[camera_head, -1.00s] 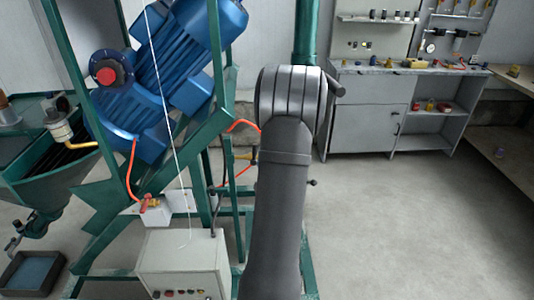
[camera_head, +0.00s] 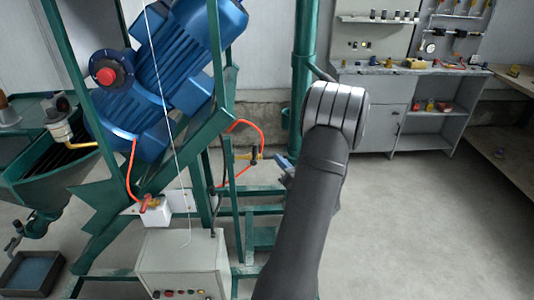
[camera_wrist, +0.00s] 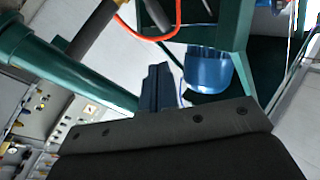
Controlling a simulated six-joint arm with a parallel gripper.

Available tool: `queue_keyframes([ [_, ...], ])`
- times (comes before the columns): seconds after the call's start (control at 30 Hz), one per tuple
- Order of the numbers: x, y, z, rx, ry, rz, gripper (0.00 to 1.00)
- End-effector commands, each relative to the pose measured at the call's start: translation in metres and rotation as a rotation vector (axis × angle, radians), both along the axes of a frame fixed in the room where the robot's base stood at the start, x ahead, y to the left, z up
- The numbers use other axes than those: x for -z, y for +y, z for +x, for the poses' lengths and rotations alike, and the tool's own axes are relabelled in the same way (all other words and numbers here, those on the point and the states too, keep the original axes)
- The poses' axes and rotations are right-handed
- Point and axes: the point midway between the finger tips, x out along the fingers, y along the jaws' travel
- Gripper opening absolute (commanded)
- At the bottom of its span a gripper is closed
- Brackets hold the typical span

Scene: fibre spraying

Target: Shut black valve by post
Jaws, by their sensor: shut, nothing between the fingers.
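The black valve handle (camera_head: 254,156) stands upright on a thin brass line beside the green frame, left of the green post (camera_head: 303,80), in the head view. In the wrist view a dark bar (camera_wrist: 158,14) beside the orange hose looks like this handle, though I cannot be sure. My gripper (camera_head: 284,165) is just right of the valve in the head view, with a small gap between them. Its fingers are closed together and empty, and they show in the wrist view (camera_wrist: 157,75). My forearm hides what lies behind and below the gripper.
An orange hose (camera_head: 262,136) loops around the valve. The green frame with the blue motor (camera_head: 165,75) stands to the left, and a grey control box (camera_head: 185,262) is below it. A grey workbench (camera_head: 365,115) is at the back right. The floor on the right is clear.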

Motion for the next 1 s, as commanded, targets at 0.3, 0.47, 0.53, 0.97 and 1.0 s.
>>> queue_keyframes([
  [0.3,0.01,-0.031,0.001,-0.187,0.361,0.432,0.0],
  [0.47,0.016,-0.047,-0.001,-0.264,0.562,0.637,0.0],
  [0.53,0.019,-0.053,-0.002,-0.289,0.644,0.714,0.0],
  [0.97,0.024,-0.06,0.001,-0.339,0.85,0.898,0.0],
  [1.0,0.024,-0.056,0.005,-0.339,0.85,0.898,0.0],
])
